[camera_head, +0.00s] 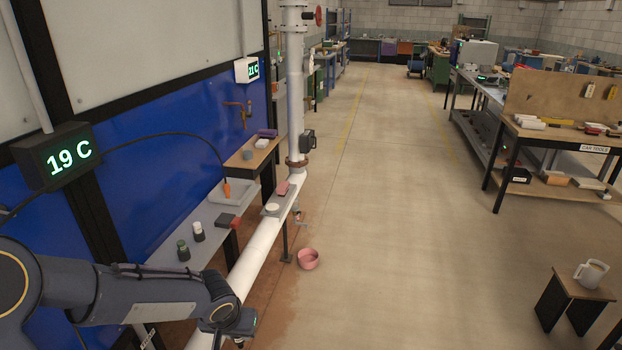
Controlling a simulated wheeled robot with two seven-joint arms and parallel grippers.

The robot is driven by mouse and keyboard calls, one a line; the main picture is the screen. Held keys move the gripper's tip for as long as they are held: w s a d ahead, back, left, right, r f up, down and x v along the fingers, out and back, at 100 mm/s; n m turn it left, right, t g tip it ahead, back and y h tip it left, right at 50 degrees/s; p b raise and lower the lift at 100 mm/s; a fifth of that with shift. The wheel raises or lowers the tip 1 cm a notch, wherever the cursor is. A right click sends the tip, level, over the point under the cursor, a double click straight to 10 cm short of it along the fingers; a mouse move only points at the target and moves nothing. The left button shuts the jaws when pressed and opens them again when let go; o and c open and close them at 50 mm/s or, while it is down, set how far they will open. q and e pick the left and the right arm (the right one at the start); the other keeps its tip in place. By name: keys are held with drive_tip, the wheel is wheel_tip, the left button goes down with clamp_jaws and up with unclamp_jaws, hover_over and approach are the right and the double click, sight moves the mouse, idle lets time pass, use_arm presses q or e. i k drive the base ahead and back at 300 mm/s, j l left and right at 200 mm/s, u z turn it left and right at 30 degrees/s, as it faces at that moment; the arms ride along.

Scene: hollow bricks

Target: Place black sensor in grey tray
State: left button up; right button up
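A light grey tray (246,201) sits on the narrow wall bench at left of centre. An orange-tipped probe (227,190) on a black cable hangs at its left side; I cannot tell whether it touches the tray. A small black device (307,141) is on the upright white pipe; it may be the black sensor. A dark block with a red end (228,221) lies on the bench in front of the tray. My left gripper (243,328) is low at the bottom, over the sloping pipe, apart from these things. Its fingers are too unclear to read. My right gripper is out of view.
A white pipe (262,240) runs along the bench front, between bench and open floor. Two small bottles (190,244) stand on the bench. A black 19 C display (66,155) hangs at left. A pink bowl (308,259) is on the floor; a stool (570,287) holds a mug.

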sight(236, 188)
drive_tip(key=i, duration=2.25)
drive_tip(key=i+u, duration=0.3)
drive_tip(key=i, duration=0.15)
drive_tip(key=i+l+u, duration=0.3)
drive_tip(key=i, duration=0.15)
drive_tip(key=i+l+u, duration=0.25)
drive_tip(key=i, duration=0.15)
drive_tip(key=u, duration=0.2)
